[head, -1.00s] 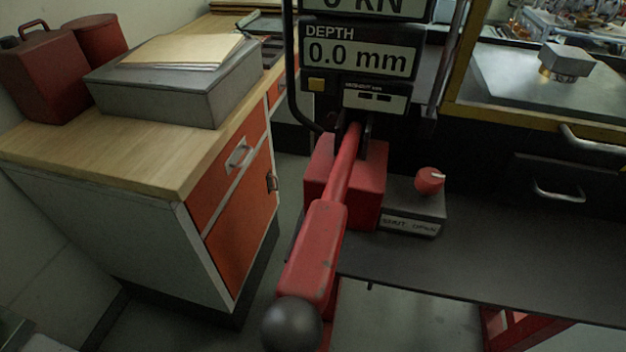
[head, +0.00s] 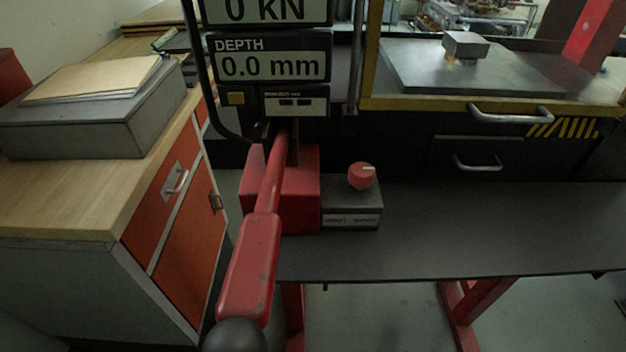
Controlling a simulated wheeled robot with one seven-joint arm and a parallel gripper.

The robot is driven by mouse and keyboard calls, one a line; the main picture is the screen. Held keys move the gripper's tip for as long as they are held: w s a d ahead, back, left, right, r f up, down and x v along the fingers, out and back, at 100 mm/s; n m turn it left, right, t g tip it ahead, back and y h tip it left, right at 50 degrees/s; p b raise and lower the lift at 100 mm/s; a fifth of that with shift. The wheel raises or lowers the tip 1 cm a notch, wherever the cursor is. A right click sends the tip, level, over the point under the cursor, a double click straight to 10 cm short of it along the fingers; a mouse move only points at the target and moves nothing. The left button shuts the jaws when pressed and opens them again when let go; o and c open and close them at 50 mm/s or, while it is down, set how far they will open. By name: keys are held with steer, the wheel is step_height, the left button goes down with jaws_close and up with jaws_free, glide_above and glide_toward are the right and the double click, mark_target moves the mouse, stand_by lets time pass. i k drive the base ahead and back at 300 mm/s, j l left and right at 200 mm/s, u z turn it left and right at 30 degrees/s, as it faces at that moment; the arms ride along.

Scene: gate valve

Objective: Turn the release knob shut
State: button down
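The release knob (head: 361,176) is a small round red knob with a pale pointer mark. The mark points to the right in the head view. The knob sits on top of a dark grey block (head: 352,203) with a label plate (head: 350,220) on its front, too small to read surely. The block stands right of a red pump body (head: 300,190) on the dark bench shelf. My gripper is not in view, and nothing touches the knob.
A long red pump lever (head: 248,265) with a black ball end (head: 235,337) sticks out towards me, left of the knob. A wooden-topped cabinet (head: 90,190) stands at the left. The shelf (head: 470,225) right of the knob is bare. A display (head: 268,66) reads 0.0 mm.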

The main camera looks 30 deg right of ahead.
mark_target(361, 175)
steer(key=k+l+u, duration=0.2)
steer(key=k+l, duration=0.55)
